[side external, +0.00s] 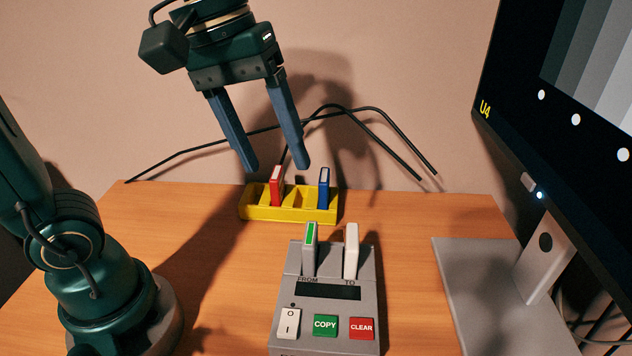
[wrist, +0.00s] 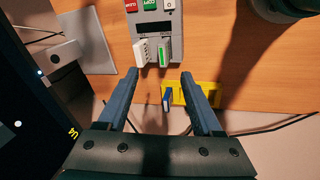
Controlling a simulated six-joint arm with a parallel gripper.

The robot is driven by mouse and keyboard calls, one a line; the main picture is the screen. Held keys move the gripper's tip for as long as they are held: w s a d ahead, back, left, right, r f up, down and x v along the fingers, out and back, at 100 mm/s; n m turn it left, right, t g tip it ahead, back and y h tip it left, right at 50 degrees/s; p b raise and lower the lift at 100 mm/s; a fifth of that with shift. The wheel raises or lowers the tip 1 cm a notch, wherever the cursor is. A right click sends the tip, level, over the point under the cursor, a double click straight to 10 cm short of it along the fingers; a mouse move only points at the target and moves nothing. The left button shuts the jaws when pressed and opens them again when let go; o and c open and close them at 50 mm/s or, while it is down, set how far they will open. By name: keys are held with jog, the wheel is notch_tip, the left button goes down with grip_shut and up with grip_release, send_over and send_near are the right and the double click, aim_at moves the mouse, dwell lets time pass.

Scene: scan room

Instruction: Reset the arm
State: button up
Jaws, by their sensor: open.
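My gripper (side external: 277,168) is open and empty, with its two blue fingers pointing down above the yellow rack. In the wrist view its fingers (wrist: 158,80) are spread wide with nothing between the tips. The yellow rack (side external: 290,214) stands at the back of the table and holds a red cartridge (side external: 276,187) and a blue cartridge (side external: 323,188) upright. The grey copier (side external: 283,310) stands in front with a green-labelled cartridge (side external: 310,247) in FROM and a white cartridge (side external: 351,250) in TO. The wrist view shows the copier (wrist: 158,30) and part of the rack (wrist: 176,95).
A monitor (side external: 540,110) marked U4 stands on a grey base (side external: 465,290) at the right. Black cables (side external: 375,115) hang along the back wall. The copier has COPY (side external: 325,325) and CLEAR (side external: 361,328) buttons and a white switch (side external: 289,323).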

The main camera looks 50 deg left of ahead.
jog(key=s+a+f+m+t+y, duration=0.2)
jog(key=s+a+f+m+t, duration=0.1)
jog(key=s+a+f+m, duration=0.1)
notch_tip(320, 180, down, 3)
jog(key=shift+s+r+m, duration=0.1)
jog(key=shift+s+m, duration=0.6)
jog(key=shift+m, duration=0.5)
